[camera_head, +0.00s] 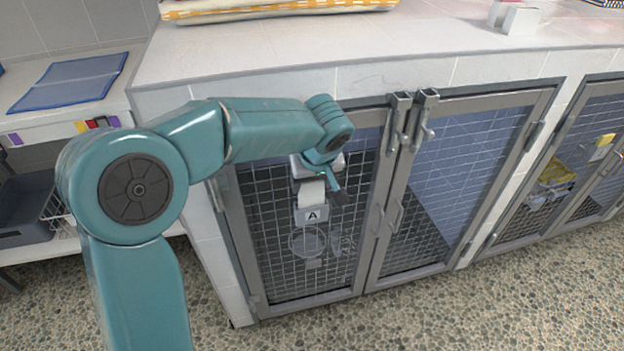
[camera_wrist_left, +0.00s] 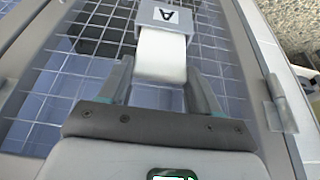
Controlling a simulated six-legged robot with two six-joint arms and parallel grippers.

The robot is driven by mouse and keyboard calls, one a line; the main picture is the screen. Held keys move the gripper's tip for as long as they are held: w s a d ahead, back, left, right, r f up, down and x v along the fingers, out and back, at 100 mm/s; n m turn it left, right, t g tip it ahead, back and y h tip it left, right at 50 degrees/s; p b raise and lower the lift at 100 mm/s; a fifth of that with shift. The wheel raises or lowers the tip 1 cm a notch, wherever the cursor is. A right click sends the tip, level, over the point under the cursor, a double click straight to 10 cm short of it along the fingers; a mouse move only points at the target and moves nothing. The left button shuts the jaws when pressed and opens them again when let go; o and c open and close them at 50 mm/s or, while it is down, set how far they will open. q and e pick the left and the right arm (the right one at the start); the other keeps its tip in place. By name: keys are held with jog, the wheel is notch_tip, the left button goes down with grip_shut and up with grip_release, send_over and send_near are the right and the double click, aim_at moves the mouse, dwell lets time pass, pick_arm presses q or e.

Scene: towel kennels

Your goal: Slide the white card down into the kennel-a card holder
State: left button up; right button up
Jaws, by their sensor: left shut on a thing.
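The white card (camera_head: 311,192) is upright in front of the left kennel door, directly above the card holder (camera_head: 311,216) marked A. My left gripper (camera_head: 325,186) is at the card's upper part. In the left wrist view, the fingers of the gripper (camera_wrist_left: 160,70) stand on both sides of the card (camera_wrist_left: 162,52) and are shut on it. The card's far edge meets the rim of the holder (camera_wrist_left: 164,16). I cannot tell whether that edge is inside the slot or just in front of it. My right gripper is not in view.
The holder hangs on the wire mesh door (camera_head: 270,240), with a round bowl shape below it. Door latches (camera_head: 400,120) stick out to the right of my gripper. A counter (camera_head: 300,50) with folded towels (camera_head: 270,8) runs above. A second door (camera_head: 465,180) is to the right.

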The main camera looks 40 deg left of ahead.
pick_arm(q)
jog(key=shift+f+b, duration=1)
jog(key=shift+f, duration=0.2)
jog(key=o, duration=1.4)
jog(key=shift+c, duration=0.2)
jog(key=shift+r, duration=0.1)
jog(key=p+v, duration=0.4)
jog(key=v, duration=1.2)
jog(key=shift+p, duration=0.35)
jog(key=shift+s+d, duration=0.1)
